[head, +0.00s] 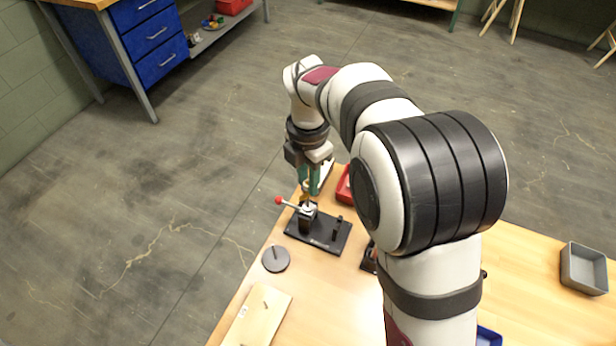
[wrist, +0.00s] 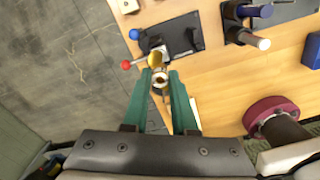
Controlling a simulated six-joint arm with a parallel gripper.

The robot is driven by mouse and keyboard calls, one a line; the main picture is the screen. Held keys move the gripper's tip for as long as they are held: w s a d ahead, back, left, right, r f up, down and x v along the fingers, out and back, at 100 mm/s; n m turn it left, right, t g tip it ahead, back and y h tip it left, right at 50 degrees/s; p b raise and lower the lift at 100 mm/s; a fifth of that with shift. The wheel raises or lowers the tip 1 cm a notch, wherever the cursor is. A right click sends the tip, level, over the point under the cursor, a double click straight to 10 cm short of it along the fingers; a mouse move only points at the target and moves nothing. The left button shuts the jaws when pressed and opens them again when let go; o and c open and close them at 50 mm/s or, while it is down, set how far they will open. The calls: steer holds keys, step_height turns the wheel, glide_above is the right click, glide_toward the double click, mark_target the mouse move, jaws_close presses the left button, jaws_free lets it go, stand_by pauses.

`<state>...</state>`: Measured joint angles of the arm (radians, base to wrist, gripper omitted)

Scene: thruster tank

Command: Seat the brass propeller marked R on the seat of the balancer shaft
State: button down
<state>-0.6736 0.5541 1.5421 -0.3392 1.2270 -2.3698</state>
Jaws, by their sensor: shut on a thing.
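My gripper (wrist: 161,78) has green fingers shut on a small brass propeller (wrist: 157,58). A ring-shaped hub shows between the fingertips, and a brass part points away from them. No R mark is readable. In the head view my gripper (head: 307,192) points down over the left end of a black base plate (head: 330,238). The plate bears a metal fixture with a red-knobbed lever (head: 279,200) and a short black post (head: 337,228). The plate also shows in the wrist view (wrist: 184,30). I cannot tell which part is the shaft seat, or whether the propeller touches the fixture.
A grey disc with a pin (head: 276,259) and a wooden board with a peg (head: 258,318) lie in front. A red bin (head: 344,186) is behind the plate. A grey bin (head: 584,268) stands far right. A dark rack (wrist: 285,12) holds coloured handles.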

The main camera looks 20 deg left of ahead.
steer(key=shift+f, duration=0.25)
steer(key=shift+f, duration=0.45)
steer(key=shift+f, duration=0.25)
steer(key=shift+f, duration=0.4)
steer(key=shift+f, duration=0.15)
stand_by(0.4)
steer(key=shift+f, duration=0.6)
steer(key=shift+f, duration=0.35)
steer(key=shift+f, duration=0.3)
